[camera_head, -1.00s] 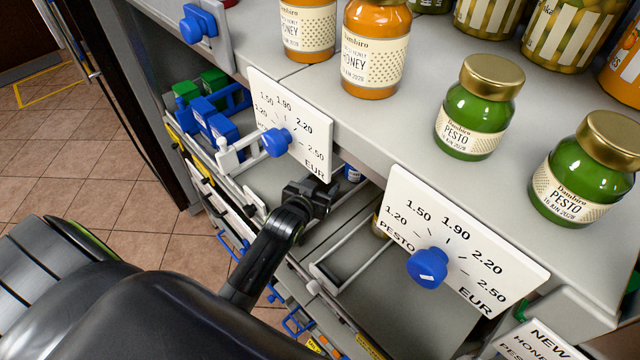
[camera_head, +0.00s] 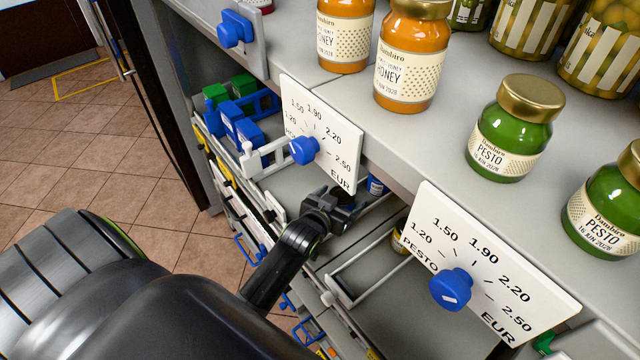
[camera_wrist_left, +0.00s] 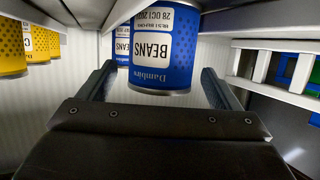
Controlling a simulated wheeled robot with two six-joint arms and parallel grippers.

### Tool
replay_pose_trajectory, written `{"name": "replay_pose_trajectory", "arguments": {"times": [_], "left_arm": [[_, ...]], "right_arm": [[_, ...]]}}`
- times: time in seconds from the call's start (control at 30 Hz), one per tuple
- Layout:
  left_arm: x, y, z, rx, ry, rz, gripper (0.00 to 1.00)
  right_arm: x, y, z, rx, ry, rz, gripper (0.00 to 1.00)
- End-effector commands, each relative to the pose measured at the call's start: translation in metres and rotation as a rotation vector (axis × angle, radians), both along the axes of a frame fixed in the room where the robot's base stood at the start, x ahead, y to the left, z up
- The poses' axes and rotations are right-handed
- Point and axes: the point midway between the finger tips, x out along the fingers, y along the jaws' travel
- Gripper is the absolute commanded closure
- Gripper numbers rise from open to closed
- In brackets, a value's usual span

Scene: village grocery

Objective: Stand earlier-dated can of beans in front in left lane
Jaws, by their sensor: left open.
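A blue can of beans (camera_wrist_left: 163,48) shows in the left wrist view, its label upside down there and reading BEANS with a date starting 28 OCT; the year is hard to read. My left gripper (camera_wrist_left: 163,88) is open, with one finger on each side of the can's near end. I cannot tell whether the fingers touch it. In the head view my left gripper (camera_head: 343,203) reaches into the shelf below the price dials. A small part of a blue can (camera_head: 375,186) shows just beyond it. My right gripper is not in view.
Yellow cans (camera_wrist_left: 42,45) stand at the left in the wrist view. A white rail (camera_wrist_left: 275,70) runs at the right. Price boards (camera_head: 322,135) and (camera_head: 478,275) overhang the lower shelf. Honey jars (camera_head: 410,62) and pesto jars (camera_head: 512,130) stand above.

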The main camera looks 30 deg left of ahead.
Motion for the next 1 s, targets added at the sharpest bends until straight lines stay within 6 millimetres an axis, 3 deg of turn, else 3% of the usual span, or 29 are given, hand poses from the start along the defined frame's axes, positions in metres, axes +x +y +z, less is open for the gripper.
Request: {"name": "replay_pose_trajectory", "arguments": {"times": [0.7,1.0], "left_arm": [[-0.126,-0.007,0.045,-0.002,0.000,0.002,0.15],[-0.150,-0.009,0.055,-0.001,0.000,0.000,0.15]], "right_arm": [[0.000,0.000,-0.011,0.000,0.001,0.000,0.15],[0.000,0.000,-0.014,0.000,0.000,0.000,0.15]]}}
